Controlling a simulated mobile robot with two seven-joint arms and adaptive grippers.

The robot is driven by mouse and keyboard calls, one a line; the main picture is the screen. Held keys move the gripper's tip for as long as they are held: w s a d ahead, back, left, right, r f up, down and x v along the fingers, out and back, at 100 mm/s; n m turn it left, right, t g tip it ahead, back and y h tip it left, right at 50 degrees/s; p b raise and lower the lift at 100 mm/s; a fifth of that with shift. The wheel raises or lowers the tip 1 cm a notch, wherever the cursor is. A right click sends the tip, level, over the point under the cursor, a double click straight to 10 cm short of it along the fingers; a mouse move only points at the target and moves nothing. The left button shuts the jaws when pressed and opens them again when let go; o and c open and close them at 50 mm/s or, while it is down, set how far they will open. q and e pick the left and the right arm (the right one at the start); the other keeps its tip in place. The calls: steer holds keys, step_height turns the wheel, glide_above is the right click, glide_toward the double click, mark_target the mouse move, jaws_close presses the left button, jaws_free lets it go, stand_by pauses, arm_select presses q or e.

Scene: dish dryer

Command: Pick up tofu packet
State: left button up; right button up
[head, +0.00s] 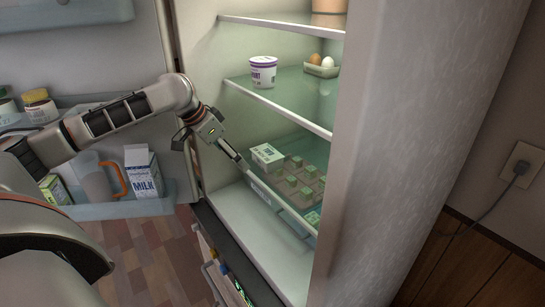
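A small white box with green print (267,154), which looks like the tofu packet, sits on the lower glass shelf inside the open fridge. Its print is too small to read. My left gripper (240,160) reaches in from the left, its fingers pointing down and right, just left of the box at the shelf's front edge. I see no clear gap between its fingers, and nothing shows in them. Whether they touch the box or shelf cannot be told. My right gripper is out of view.
Several green-topped pieces (300,181) lie right of the box. The shelf above holds a yogurt tub (263,72) and eggs in a holder (322,66). The open door at left carries a milk carton (143,172) and an orange-handled jug (96,178). The fridge's side wall bounds the right.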

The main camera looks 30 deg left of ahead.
mark_target(267, 152)
arm_select(q)
steer(key=w+d, duration=0.1)
steer(key=w, duration=0.1)
steer(key=w+d, duration=0.1)
steer(key=w, duration=0.2)
steer(key=w+d, duration=0.1)
steer(key=w, duration=0.1)
steer(key=shift+w+d+p, duration=0.15)
steer(key=shift+w+p, duration=0.1)
steer(key=shift+p, duration=0.15)
steer(key=shift+w+d, duration=0.25)
steer(key=shift+w, duration=0.35)
steer(key=shift+w+d, duration=0.25)
steer(key=shift+w, duration=0.35)
steer(key=x, duration=0.2)
steer(key=shift+f, duration=0.45)
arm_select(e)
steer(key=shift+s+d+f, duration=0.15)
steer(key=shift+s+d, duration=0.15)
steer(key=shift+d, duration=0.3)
arm_select(q)
steer(key=shift+c, duration=0.4)
steer(key=c, duration=1.3)
steer(key=shift+w, duration=0.1)
steer(key=shift+c, duration=0.5)
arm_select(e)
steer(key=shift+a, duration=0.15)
